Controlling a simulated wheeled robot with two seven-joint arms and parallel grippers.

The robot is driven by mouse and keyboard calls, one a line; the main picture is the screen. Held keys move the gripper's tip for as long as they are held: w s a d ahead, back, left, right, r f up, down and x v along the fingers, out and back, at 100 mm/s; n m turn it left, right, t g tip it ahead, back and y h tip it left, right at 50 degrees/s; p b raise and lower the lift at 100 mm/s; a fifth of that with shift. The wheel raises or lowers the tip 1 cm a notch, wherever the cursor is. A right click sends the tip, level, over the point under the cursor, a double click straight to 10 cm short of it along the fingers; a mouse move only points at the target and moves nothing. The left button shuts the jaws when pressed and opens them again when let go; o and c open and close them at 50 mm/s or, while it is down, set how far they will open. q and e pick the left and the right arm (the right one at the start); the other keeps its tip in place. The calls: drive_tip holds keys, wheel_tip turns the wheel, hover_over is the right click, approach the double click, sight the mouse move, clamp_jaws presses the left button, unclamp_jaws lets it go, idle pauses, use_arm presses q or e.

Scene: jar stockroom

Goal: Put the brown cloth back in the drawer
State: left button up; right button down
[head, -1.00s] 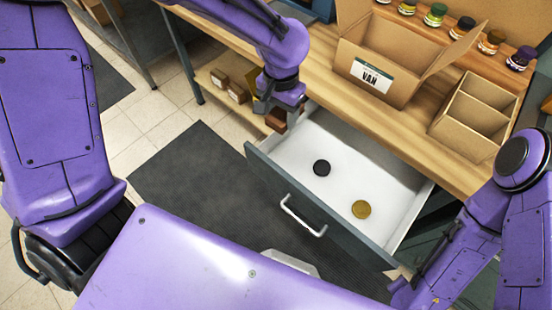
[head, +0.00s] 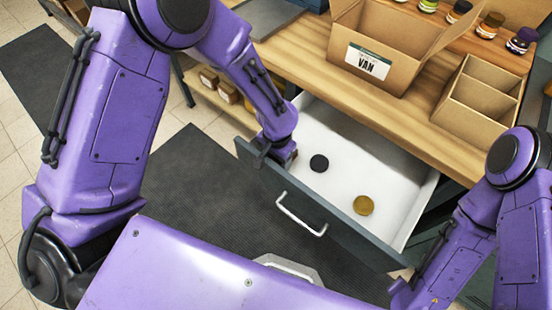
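The drawer (head: 400,185) is pulled open, with a white inside and a grey front with a pale handle. A black lid (head: 319,162) and a mustard-yellow lid (head: 364,205) lie apart on its floor. My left gripper (head: 276,160) is at the drawer's left end, low by the near left corner. Its fingers are mostly hidden by its own wrist, so I cannot tell whether it is open or shut. I cannot make out the brown cloth; it may be hidden behind the gripper. My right arm is at the lower right, with its gripper not visible.
Above the drawer, the wooden counter (head: 300,58) holds an open cardboard box labelled VAN (head: 400,50), a divided carton (head: 485,98) and several jars at the back. A shelf with small boxes (head: 218,84) is at the left. A dark mat (head: 190,190) covers the floor.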

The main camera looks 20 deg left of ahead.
use_arm(q)
drive_tip(key=shift+f, duration=0.2)
drive_tip(key=shift+f, duration=0.1)
drive_tip(key=o, duration=0.9)
drive_tip(key=shift+o, duration=0.2)
wheel_tip(320, 180, up, 12)
drive_tip(key=p, duration=0.1)
drive_tip(key=shift+p, duration=0.35)
